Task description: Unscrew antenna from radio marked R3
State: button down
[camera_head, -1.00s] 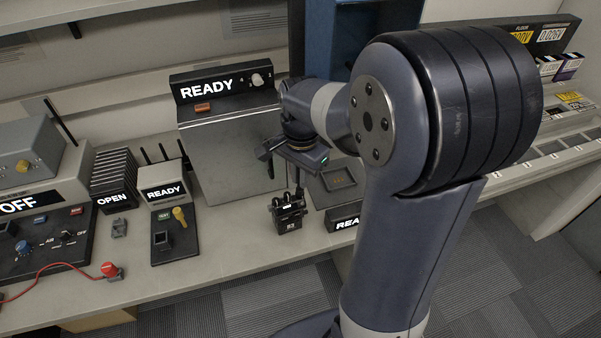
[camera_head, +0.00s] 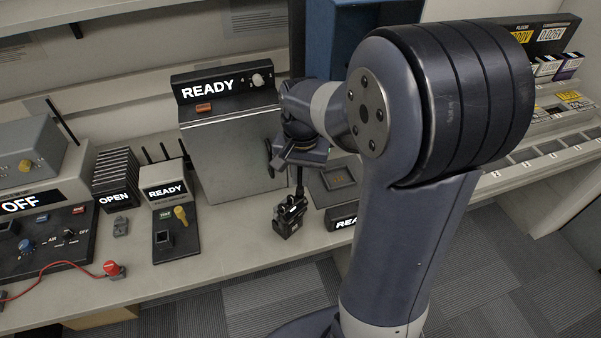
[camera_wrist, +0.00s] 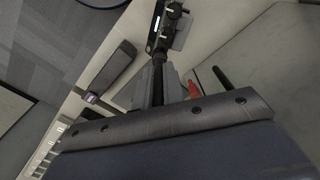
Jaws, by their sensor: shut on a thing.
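The small black radio (camera_head: 290,216) is near the bench's front edge, below my gripper, turned at an angle. Its marking cannot be read now; a label on its front shows in the earlier head view. The thin black antenna (camera_head: 299,181) rises from the radio to my gripper (camera_head: 299,168). The gripper is shut on the antenna. In the wrist view, the dark antenna (camera_wrist: 158,72) runs up from between the grey fingers to the radio (camera_wrist: 171,24). I cannot tell whether the radio touches the bench.
A large grey machine with a READY sign (camera_head: 212,90) stands behind. A holder with a READY sign (camera_head: 165,190) stands left.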

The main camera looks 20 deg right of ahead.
jog(key=n, duration=0.4)
jog(key=shift+n+p, duration=0.3)
jog(key=c, duration=1.4)
grip_release()
jog(key=shift+c, duration=0.2)
